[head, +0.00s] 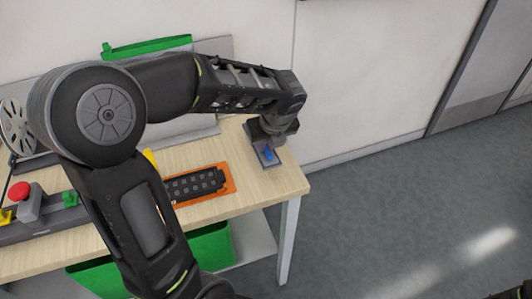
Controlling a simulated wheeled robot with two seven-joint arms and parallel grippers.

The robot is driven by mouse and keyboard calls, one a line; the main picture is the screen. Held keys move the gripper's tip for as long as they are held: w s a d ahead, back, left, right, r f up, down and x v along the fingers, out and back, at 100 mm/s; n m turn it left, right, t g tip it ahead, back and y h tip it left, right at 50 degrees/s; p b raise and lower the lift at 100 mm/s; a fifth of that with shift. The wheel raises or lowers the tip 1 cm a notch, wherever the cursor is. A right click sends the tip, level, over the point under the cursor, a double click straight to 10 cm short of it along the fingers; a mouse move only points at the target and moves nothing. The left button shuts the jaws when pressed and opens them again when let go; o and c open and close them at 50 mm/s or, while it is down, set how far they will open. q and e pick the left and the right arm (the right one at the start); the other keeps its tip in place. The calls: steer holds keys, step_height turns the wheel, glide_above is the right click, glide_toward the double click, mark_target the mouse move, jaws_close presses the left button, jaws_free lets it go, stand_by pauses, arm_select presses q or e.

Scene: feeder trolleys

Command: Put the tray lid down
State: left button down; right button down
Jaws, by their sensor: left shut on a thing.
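My left gripper (267,145) is at the right end of the wooden table, pointing down. It is shut on a small dark grey plate with a blue part (268,155), which seems to be the tray lid. The gripper hides much of it, and I cannot tell whether it touches the table top or hangs just above it. An orange tray (233,186) lies on the table to the left of the gripper, with a black slotted piece (195,184) in it. My left arm hides the tray's left part.
The table (285,182) has bare wood around the gripper, close to its right edge. A red button (19,191) on a grey box stands at the left. A green bin (215,246) is below the table. Grey floor is open to the right.

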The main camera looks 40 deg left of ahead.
arm_select(q)
steer(key=shift+f, duration=1.95)
steer(key=c, duration=1.4)
jaws_free()
steer(key=shift+d+r, duration=0.1)
steer(key=shift+r, duration=0.4)
steer(key=v, duration=1.1)
steer(key=shift+s, duration=0.15)
